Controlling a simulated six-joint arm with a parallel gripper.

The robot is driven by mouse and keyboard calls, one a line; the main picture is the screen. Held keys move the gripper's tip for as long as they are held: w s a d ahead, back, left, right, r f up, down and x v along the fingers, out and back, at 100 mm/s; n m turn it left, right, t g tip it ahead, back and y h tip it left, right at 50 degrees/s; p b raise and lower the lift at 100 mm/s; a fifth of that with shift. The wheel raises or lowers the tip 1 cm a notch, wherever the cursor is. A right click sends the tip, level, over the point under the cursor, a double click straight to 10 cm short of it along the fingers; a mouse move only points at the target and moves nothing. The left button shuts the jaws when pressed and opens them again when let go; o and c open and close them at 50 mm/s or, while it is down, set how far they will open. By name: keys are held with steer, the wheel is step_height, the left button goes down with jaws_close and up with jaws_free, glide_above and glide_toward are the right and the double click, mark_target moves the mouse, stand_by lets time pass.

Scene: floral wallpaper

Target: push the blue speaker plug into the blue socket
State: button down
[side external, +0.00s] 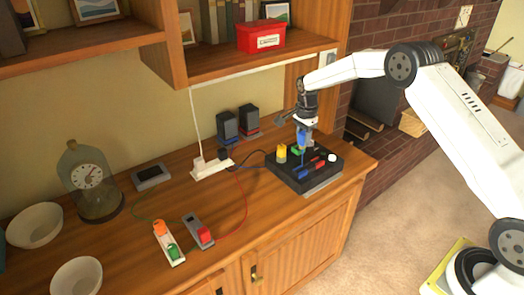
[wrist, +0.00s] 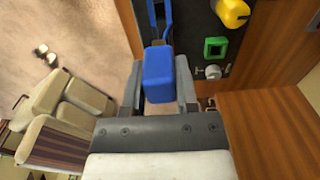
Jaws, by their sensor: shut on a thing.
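The blue plug (wrist: 160,72) is a rounded blue block between the two grey fingers of my gripper (wrist: 159,85), which are shut on it. In the side view my gripper (side external: 303,136) points down over the black box (side external: 277,175), with the blue plug (side external: 302,139) at its tip. Thin blue strips (wrist: 169,18) show beyond the plug in the wrist view; I cannot tell whether they are the blue socket or a lead. The plug covers what lies behind it, so contact with the socket cannot be told.
A green square socket (wrist: 215,47) and a yellow plug (wrist: 231,12) are on the box, right of my gripper in the wrist view. A white power strip (side external: 212,167) and two dark speakers (side external: 228,126) stand left of the box. The shelf (side external: 235,65) overhangs behind.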

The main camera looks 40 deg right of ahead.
steer(key=shift+f, duration=1)
steer(key=shift+f, duration=0.2)
steer(key=shift+f, duration=2.9)
steer(key=shift+f, duration=1.3)
steer(key=shift+c, duration=1.4)
jaws_free()
steer(key=shift+r, duration=3.9)
